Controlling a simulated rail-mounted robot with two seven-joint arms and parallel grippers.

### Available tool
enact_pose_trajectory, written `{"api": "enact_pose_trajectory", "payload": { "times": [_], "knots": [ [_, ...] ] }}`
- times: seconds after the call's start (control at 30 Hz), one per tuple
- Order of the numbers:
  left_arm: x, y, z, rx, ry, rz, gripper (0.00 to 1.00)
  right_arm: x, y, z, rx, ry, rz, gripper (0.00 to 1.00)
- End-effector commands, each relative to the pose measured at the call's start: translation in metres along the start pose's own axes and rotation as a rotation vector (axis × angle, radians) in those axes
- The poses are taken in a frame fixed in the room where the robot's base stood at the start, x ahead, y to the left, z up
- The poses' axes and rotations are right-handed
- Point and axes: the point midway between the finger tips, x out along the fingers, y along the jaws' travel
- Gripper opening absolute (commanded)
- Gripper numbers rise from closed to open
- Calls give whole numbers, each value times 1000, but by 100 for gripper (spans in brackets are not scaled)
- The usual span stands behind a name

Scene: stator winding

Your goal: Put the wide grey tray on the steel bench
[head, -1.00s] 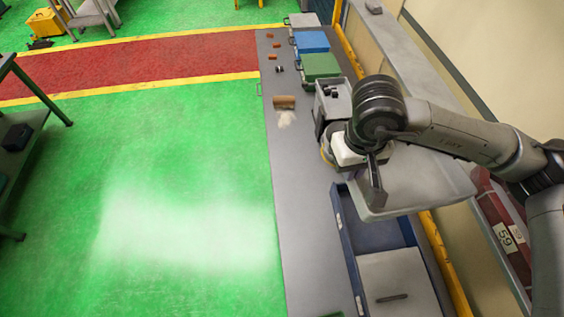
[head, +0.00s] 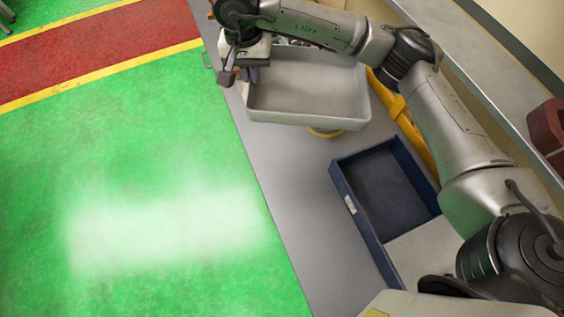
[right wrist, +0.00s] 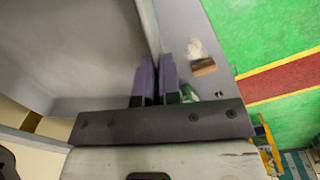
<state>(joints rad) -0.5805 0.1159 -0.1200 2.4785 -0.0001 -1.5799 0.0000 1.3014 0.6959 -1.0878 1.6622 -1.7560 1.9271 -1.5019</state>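The wide grey tray (head: 305,85) is in the upper middle of the head view, over the steel bench (head: 290,180). My right gripper (head: 250,74) is at the tray's left wall. In the right wrist view its two dark fingers (right wrist: 155,80) are closed on the wall of the tray (right wrist: 70,55), with bench surface (right wrist: 192,25) beyond. The tray appears held above the bench, partly covering a yellow round thing (head: 325,132); the exact gap is unclear. My left gripper is not in view.
A blue open box (head: 345,185) with a grey panel stands on the bench's right side. Bare bench lies left of it. A yellow rail (head: 410,125) runs along the back. A brown piece (right wrist: 203,67) lies on the bench in the right wrist view.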

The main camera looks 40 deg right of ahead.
Motion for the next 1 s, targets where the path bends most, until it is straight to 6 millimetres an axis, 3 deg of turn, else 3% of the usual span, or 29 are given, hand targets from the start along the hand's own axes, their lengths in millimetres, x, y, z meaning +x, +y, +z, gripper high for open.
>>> {"api": "enact_pose_trajectory", "payload": {
  "times": [0.03,0.4,0.6,0.8,1.0],
  "knots": [
    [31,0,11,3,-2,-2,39,34,-4,-11,75,-5,4,0],
    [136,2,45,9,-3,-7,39,168,-10,-77,617,-32,32,0],
    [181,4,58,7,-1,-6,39,232,-6,-103,859,-48,41,0],
    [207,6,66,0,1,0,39,273,-1,-118,1018,-61,46,0],
    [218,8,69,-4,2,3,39,292,1,-124,1093,-66,49,0]
  ]
}}
